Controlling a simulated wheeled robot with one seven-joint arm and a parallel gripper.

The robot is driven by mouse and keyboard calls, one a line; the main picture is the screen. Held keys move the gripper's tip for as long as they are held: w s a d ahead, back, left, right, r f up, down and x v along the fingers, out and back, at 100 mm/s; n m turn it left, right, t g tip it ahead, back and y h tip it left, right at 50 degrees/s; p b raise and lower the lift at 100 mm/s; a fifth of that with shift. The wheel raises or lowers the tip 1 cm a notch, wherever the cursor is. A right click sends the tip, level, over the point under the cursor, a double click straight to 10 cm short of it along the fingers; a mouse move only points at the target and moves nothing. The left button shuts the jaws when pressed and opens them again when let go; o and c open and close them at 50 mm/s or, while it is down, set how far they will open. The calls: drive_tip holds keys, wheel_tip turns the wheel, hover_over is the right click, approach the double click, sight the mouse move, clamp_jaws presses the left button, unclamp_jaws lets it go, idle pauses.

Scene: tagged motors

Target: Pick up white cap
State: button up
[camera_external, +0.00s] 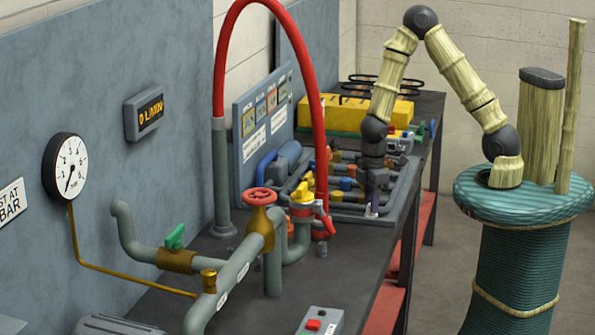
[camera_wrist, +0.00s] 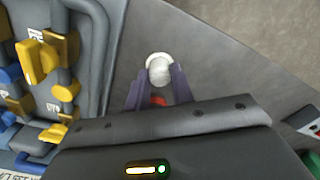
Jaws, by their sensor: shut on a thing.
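The white cap (camera_wrist: 160,72) shows in the wrist view as a small rounded white piece between the tips of my two purple fingers. My gripper (camera_wrist: 157,88) is shut on it, with a finger on each side. A bit of red shows between the fingers, nearer the palm. In the external view my gripper (camera_external: 372,209) points down at the near edge of the pipe board on the bench. The cap is too small there to make out clearly, and I cannot tell whether it still touches anything below.
The board beside my gripper carries grey pipes (camera_wrist: 97,45) and yellow valve handles (camera_wrist: 38,62). In the external view a tall red hose (camera_external: 221,70) arches left of my arm. A yellow box (camera_external: 345,113) stands behind. A red handwheel (camera_external: 260,197) is at the front.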

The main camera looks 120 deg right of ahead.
drive_tip(key=shift+r+p, duration=0.3)
drive_tip(key=shift+r, duration=1.4)
drive_tip(key=shift+r, duration=0.1)
